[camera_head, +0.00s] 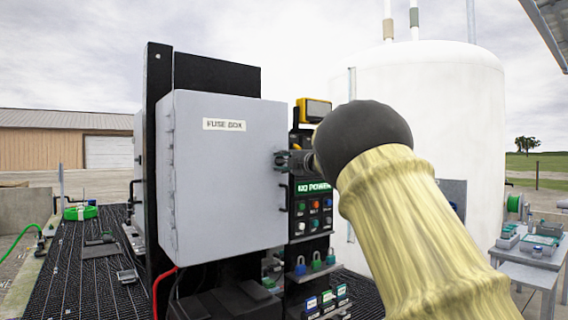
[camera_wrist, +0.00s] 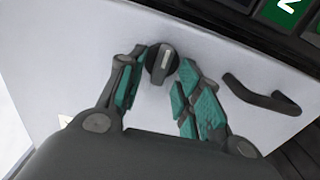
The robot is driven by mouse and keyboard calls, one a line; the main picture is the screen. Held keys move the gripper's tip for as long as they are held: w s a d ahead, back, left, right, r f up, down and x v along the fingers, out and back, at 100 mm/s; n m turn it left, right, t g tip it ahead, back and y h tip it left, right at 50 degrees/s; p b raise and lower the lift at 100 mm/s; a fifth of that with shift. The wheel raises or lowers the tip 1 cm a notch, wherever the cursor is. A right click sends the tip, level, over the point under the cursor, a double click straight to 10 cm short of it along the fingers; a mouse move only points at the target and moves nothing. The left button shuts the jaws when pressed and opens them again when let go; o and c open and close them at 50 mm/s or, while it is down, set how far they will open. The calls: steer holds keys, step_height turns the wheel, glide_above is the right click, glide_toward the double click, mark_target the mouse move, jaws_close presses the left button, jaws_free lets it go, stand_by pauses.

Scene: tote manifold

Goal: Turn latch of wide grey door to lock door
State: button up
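The wide grey door (camera_head: 222,180) is the front of a box labelled "FUSE BOX" and looks closed in the head view. In the wrist view, the same door (camera_wrist: 75,45) fills most of the picture. Its latch (camera_wrist: 161,63) is a dark round knob with a raised grip and a white line, upright in the picture with a slight tilt. My gripper (camera_wrist: 163,70) is open, with its teal-padded fingers on either side of the latch and narrow gaps seeming to remain. In the head view, my gripper (camera_head: 287,161) is at the door's right edge; the latch is hidden there.
A dark bar handle (camera_wrist: 262,96) is on the door right of the latch. A "NO POWER" button panel (camera_head: 313,205) stands right of the door, with padlocks (camera_head: 316,262) below. A yellow meter (camera_head: 314,109) is above. A white tank (camera_head: 440,110) stands behind my arm.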

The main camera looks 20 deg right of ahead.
steer(key=shift+s, duration=0.1)
steer(key=v, duration=1.1)
steer(key=shift+s+d, duration=0.15)
steer(key=shift+s, duration=0.25)
